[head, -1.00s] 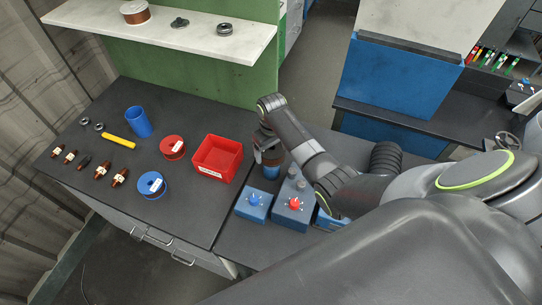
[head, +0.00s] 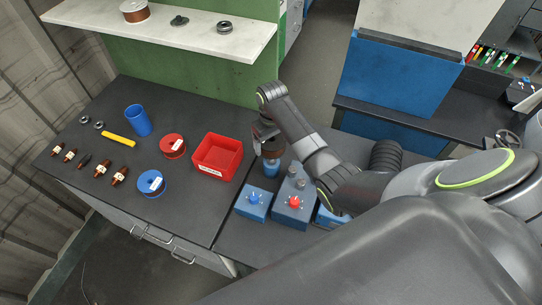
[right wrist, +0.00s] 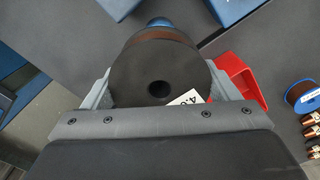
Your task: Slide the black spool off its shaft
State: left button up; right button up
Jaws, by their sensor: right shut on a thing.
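The black spool (right wrist: 140,75) fills the top middle of the right wrist view. Its round end has a dark centre hole and a part-hidden white label. A brownish band shows on its far side, with a bit of blue (right wrist: 159,22) behind it. My right gripper (right wrist: 158,82) is shut on the spool, with a grey finger on each side. In the head view my right gripper (head: 266,142) is above a blue base (head: 271,168) behind the two blue boxes. The shaft is hidden, so I cannot tell if the spool is still around it. My left gripper is not in view.
A red bin (head: 217,157) stands just left of the gripper. Blue boxes with a blue knob (head: 254,200) and a red knob (head: 294,203) are in front. Spools, a blue cup (head: 138,120) and small parts lie further left. A white shelf (head: 185,35) hangs behind.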

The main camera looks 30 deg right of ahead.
jog(key=shift+r, duration=1.1)
